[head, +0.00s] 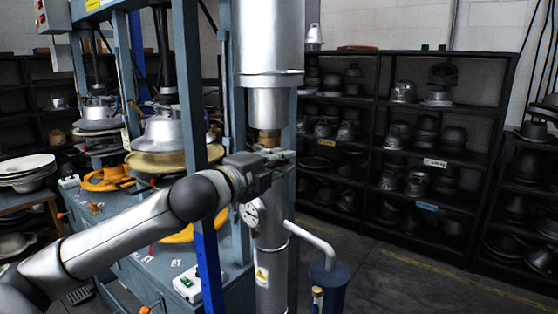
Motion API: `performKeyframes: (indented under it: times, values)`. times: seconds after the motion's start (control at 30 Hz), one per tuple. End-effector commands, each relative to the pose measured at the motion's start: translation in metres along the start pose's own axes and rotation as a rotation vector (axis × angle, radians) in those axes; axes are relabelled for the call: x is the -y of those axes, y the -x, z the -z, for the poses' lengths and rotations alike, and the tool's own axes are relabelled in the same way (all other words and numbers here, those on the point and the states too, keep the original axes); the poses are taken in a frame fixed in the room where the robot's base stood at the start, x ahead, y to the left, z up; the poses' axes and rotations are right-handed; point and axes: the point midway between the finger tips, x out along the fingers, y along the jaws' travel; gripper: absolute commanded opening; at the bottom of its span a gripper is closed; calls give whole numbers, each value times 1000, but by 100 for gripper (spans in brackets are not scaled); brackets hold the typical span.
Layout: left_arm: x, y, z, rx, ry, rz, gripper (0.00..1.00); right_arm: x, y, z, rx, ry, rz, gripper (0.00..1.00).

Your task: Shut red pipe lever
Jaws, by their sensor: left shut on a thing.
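My left gripper (279,158) is at the vertical grey pipe, just below a brass fitting (268,138) and above a round pressure gauge (250,213). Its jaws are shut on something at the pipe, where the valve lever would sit. No red of the lever shows; the gripper and wrist cover that spot, so its angle cannot be told. The pipe (271,250) continues below the gripper, with a wide metal cylinder (269,60) above. My right gripper is not in view.
Blue press columns (190,90) stand close left of the pipe, beside metal hat moulds (178,133). A blue canister (328,285) with a bent light pipe (312,237) is at lower right. Dark shelves of moulds (440,130) line the back. Floor (400,265) at right is clear.

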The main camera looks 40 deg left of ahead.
Motion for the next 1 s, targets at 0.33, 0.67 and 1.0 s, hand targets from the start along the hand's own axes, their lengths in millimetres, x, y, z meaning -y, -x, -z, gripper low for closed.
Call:
performKeyframes:
  times: [0.33,0.67,1.0]
  values:
    - [-2,0,0,3,-8,-4,24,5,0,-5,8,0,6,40]
    - [-1,0,0,1,-5,-2,38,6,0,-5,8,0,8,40]
    - [-3,5,-4,9,-2,-4,38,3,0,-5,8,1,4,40]
